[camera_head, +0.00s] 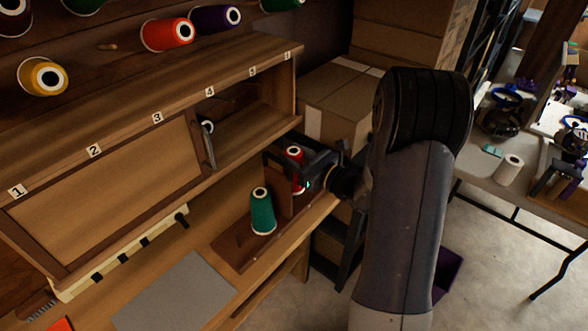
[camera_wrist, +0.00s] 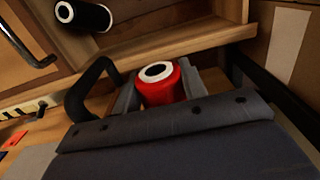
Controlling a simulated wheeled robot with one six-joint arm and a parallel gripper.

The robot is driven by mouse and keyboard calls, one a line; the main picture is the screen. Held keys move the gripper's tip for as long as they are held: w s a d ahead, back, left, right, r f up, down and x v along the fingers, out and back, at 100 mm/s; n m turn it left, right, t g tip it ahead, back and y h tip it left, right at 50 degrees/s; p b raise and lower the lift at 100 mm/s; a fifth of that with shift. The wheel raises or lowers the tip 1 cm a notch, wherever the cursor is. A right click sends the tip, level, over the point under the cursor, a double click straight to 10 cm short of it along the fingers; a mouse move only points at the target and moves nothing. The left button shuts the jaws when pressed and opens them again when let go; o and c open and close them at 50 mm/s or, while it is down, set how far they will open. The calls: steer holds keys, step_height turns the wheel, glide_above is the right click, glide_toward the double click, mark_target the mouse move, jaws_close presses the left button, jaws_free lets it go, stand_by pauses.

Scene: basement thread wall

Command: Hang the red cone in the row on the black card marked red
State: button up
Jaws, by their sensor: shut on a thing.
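A red cone of thread (camera_head: 294,153) with a white top and dark centre is upright at the right end of the bench. My gripper (camera_head: 298,168) is around it and shut on it. In the wrist view the red cone (camera_wrist: 163,92) sits between the two fingers, its lower part hidden by my gripper. A green cone (camera_head: 262,212) stands to its left in the same wooden holder (camera_head: 232,246). Another red cone (camera_head: 168,34) hangs on the wall at the top. I cannot make out a black card marked red.
A wooden cabinet with numbered places (camera_head: 157,118) stands above the bench; its right part is open and holds a dark cone (camera_wrist: 85,15). A grey mat (camera_head: 175,295) lies on the bench. Yellow (camera_head: 43,76) and purple (camera_head: 215,18) cones hang on the wall. Cardboard boxes (camera_head: 340,95) stand behind my arm.

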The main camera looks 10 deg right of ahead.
steer(key=shift+f, duration=2.25)
steer(key=shift+f+b, duration=0.2)
steer(key=shift+b, duration=0.1)
steer(key=o, duration=1.3)
steer(key=shift+o, duration=0.2)
steer(key=shift+r, duration=0.15)
steer(key=shift+r+p, duration=0.15)
steer(key=shift+p, duration=0.15)
steer(key=b+v, duration=0.1)
steer(key=v, duration=1.1)
steer(key=shift+b, duration=0.3)
